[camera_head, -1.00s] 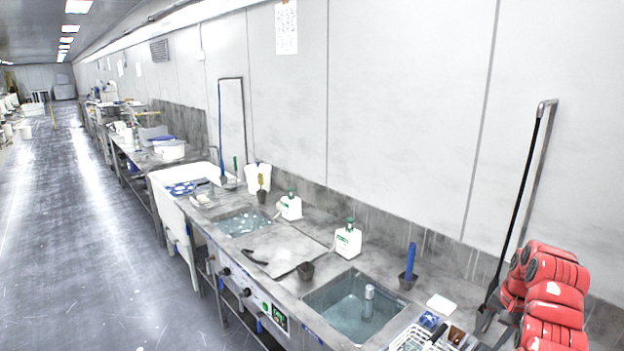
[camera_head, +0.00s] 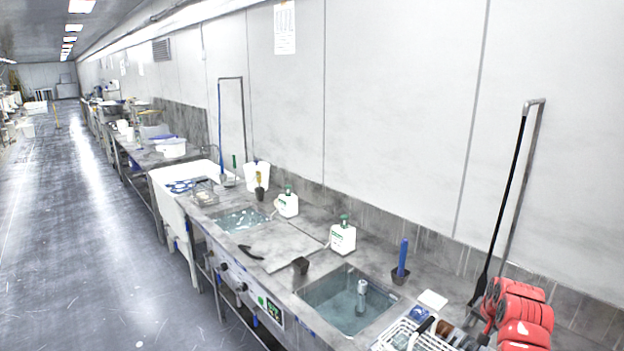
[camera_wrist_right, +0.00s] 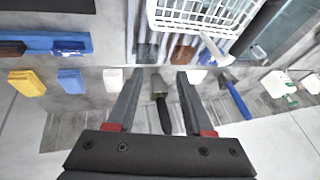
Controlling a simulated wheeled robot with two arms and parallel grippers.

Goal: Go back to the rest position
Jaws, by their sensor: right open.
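My right gripper (camera_wrist_right: 160,75) shows in the right wrist view, with two grey fingers apart and red parts at their bases. A black-handled tool (camera_wrist_right: 160,98) appears between the fingers, but seems to lie beyond them on the counter; I see no grip on it. In the head view I cannot make out the right gripper's fingers. My left gripper is in neither view.
The steel counter has a near sink (camera_head: 347,300) and a far sink (camera_head: 240,219). A white basket (camera_wrist_right: 205,12) with tools is close to the right gripper. Red rounded shapes (camera_head: 522,312) fill the lower right. The aisle floor (camera_head: 85,220) at left is clear.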

